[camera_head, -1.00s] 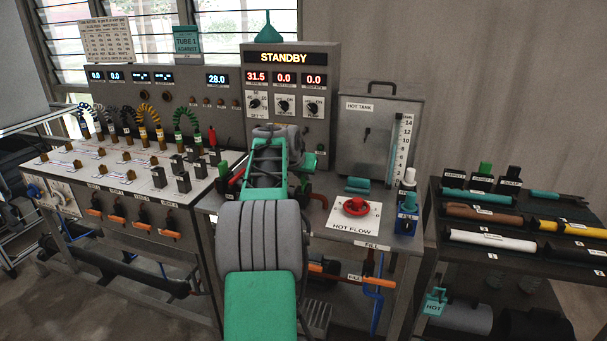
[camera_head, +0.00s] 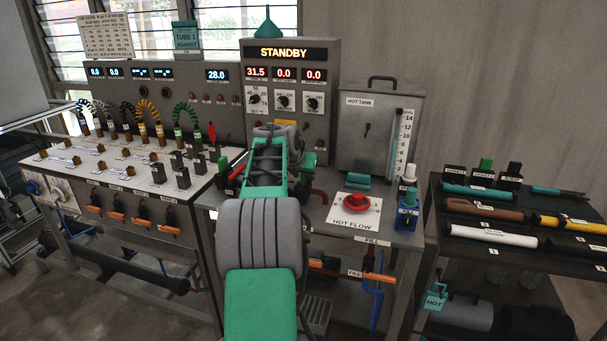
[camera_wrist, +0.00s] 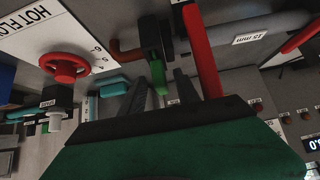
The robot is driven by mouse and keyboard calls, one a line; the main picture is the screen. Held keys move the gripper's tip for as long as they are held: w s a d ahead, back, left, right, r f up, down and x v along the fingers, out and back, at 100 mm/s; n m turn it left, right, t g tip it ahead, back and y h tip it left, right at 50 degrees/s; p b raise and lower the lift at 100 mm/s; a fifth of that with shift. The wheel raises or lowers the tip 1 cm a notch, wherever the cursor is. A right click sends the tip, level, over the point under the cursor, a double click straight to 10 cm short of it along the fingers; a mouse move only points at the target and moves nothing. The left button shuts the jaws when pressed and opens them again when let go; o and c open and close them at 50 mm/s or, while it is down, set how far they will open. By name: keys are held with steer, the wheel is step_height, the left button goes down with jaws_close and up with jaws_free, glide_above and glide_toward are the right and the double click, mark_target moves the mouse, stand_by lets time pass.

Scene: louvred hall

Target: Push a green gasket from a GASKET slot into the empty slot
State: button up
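My gripper (camera_wrist: 161,82) shows in the wrist view with its two dark fingers apart. A narrow green piece (camera_wrist: 158,78) shows between the fingers, by a dark block (camera_wrist: 151,38); I cannot tell whether a finger touches it. In the head view my own arm hides the fingertips. On the right-hand bench, a green block (camera_head: 486,165) stands upright in the middle of a row, between a black block (camera_head: 455,174) on the left and another black block (camera_head: 514,169) on the right. Their small labels are hard to read. I see no clearly empty slot.
A red bar (camera_wrist: 203,55) runs close beside the right finger. A red valve wheel (camera_head: 357,204), a hot tank (camera_head: 372,140) and a blue stand (camera_head: 408,215) are near my arm. Coloured tubes, including a white one (camera_head: 490,235), lie on the right bench (camera_head: 432,225).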

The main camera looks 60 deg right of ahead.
step_height(320, 180, up, 6)
steer(key=a+p, duration=0.2)
steer(key=p, duration=0.1)
steer(key=shift+s+a+r, duration=0.2)
steer(key=shift+a+r, duration=0.05)
steer(key=shift+a, duration=0.05)
